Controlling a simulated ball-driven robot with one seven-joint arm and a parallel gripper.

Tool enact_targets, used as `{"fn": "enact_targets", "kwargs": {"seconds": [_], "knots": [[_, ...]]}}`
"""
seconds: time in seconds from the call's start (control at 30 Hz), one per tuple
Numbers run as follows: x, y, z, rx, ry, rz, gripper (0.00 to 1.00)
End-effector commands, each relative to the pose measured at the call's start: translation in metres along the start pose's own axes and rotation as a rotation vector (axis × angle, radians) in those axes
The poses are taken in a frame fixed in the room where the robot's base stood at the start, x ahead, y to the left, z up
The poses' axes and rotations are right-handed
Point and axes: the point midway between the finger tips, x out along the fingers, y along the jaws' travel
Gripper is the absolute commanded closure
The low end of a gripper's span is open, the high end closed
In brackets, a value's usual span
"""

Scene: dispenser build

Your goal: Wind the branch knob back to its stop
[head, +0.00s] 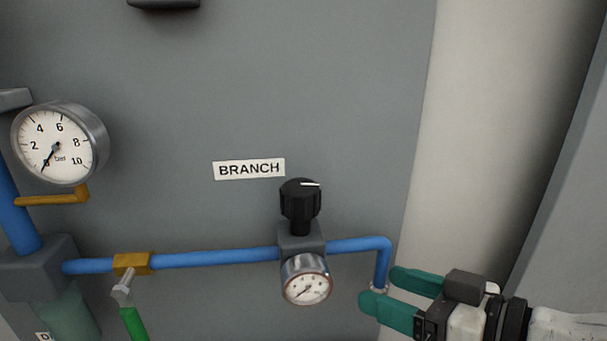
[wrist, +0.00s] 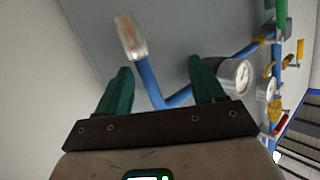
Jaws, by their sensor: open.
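The branch knob (head: 300,203) is black and ribbed, with a white pointer line on its top directed to the right. It stands on a grey regulator body (head: 301,237) below the BRANCH label (head: 249,169). A small gauge (head: 307,281) sits under it, its needle towards the lower left. My gripper (head: 381,289) has teal fingers, open and apart, to the lower right of the knob and not touching it. In the wrist view my gripper (wrist: 160,70) shows the blue pipe (wrist: 150,84) in the gap between its fingers. I cannot make out the knob there.
The blue branch pipe (head: 213,258) runs along the grey panel and bends down near my fingertips. A large gauge (head: 57,144), a brass fitting (head: 131,263) and a green-handled valve lever (head: 133,323) are at the left. A pale column (head: 475,130) stands at right.

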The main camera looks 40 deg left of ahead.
Motion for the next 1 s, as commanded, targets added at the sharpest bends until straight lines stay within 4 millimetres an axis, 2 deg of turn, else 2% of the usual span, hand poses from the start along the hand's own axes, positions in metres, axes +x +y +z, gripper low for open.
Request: {"fn": "enact_targets", "kwargs": {"seconds": [0.03,0.13,0.3,0.4,0.57,1.0], "knots": [[-0.006,-0.021,-0.028,-0.037,0.043,0.026,0.32],[-0.015,-0.051,-0.058,-0.081,0.123,0.068,0.32],[-0.03,-0.09,-0.091,-0.128,0.227,0.101,0.32],[-0.035,-0.1,-0.099,-0.141,0.258,0.108,0.32],[-0.025,-0.102,-0.105,-0.143,0.266,0.108,0.32],[0.046,-0.096,-0.125,-0.143,0.264,0.107,0.32]]}}
